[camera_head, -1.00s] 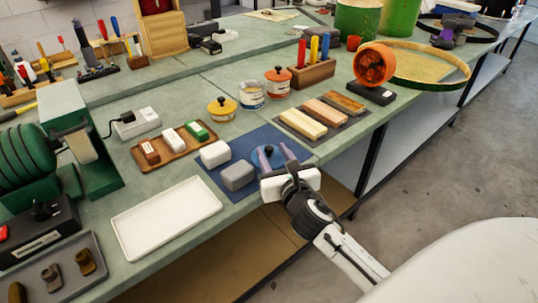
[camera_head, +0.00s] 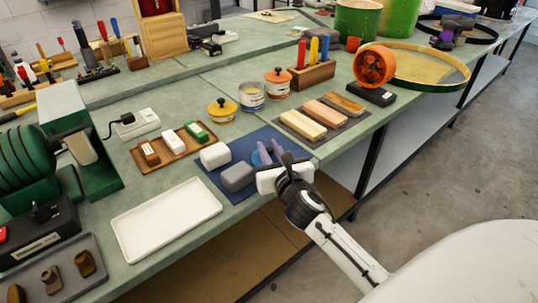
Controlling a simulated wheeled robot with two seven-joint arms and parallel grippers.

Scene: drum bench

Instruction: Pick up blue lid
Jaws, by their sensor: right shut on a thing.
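The blue lid (camera_head: 257,158) lies at the blue mat (camera_head: 237,149) near the bench's front edge, mostly hidden behind my right gripper. How far the lid is off the mat, if at all, I cannot tell. My left gripper is not in view.
A white tray (camera_head: 166,218) lies to the left. Wooden blocks (camera_head: 302,124) on a dark mat are to the right. Yellow-lidded (camera_head: 221,109) and orange-lidded (camera_head: 278,82) pots stand behind.

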